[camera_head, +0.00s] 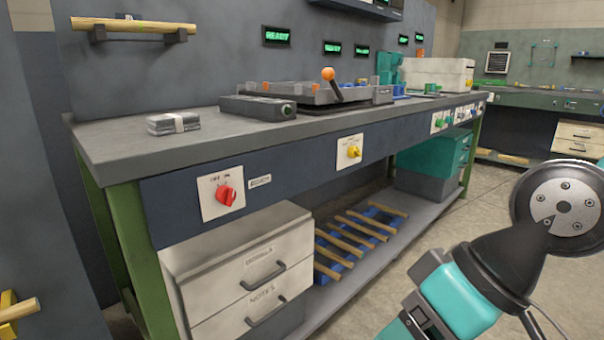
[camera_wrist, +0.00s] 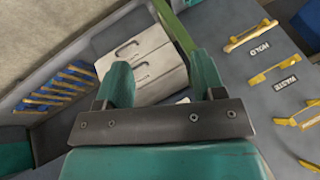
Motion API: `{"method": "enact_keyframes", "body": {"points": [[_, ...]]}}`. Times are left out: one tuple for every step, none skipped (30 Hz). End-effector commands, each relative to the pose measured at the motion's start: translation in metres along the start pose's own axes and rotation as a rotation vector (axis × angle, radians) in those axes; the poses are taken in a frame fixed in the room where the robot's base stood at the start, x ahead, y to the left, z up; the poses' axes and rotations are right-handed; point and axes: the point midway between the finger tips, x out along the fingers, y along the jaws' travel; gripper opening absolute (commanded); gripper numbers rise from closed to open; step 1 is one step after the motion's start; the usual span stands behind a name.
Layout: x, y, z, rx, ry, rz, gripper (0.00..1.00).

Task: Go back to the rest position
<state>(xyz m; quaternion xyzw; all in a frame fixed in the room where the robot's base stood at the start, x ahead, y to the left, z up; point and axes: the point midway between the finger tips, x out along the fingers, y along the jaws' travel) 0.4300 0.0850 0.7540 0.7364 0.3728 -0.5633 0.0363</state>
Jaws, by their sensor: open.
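My gripper (camera_wrist: 163,82) shows in the wrist view with its two teal fingers spread apart. Nothing is between the fingers. Beyond them the wrist view shows the cream drawer unit (camera_wrist: 145,62) and a grey panel. In the head view my teal and black arm is at the lower right, out over the floor beside the bench. The gripper's fingers do not show in that view.
The workbench (camera_head: 110,150) carries a red knob (camera_head: 226,196), a yellow knob (camera_head: 353,152) and a fixture with an orange-balled lever (camera_head: 329,75). Wooden rods lie on a blue rack (camera_head: 327,262) on the lower shelf. Yellow holders (camera_wrist: 250,36) line the grey panel. Floor right of the bench is clear.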

Motion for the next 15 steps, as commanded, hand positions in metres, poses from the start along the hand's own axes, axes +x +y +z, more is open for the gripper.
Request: {"method": "enact_keyframes", "body": {"points": [[-0.008, 0.004, 0.012, -0.001, -0.044, 0.03, 0.63], [-0.013, 0.006, 0.021, 0.001, -0.077, 0.048, 0.63], [-0.019, 0.008, 0.032, 0.003, -0.12, 0.07, 0.63], [-0.023, 0.01, 0.04, 0.007, -0.15, 0.086, 0.63], [-0.03, 0.01, 0.045, 0.01, -0.177, 0.098, 0.63], [-0.046, 0.002, 0.035, 0.009, -0.172, 0.092, 0.63], [-0.052, -0.001, 0.032, 0.009, -0.173, 0.091, 0.63], [-0.058, -0.004, 0.029, 0.009, -0.173, 0.09, 0.63], [-0.066, -0.007, 0.025, 0.009, -0.172, 0.09, 0.63], [-0.073, -0.01, 0.023, 0.009, -0.172, 0.089, 0.63], [-0.079, -0.013, 0.02, 0.009, -0.172, 0.089, 0.63], [-0.088, -0.017, 0.016, 0.009, -0.172, 0.089, 0.63], [-0.096, -0.02, 0.013, 0.009, -0.172, 0.089, 0.63], [-0.104, -0.024, 0.009, 0.009, -0.172, 0.089, 0.63], [-0.115, -0.029, 0.004, 0.009, -0.172, 0.089, 0.63]]}}
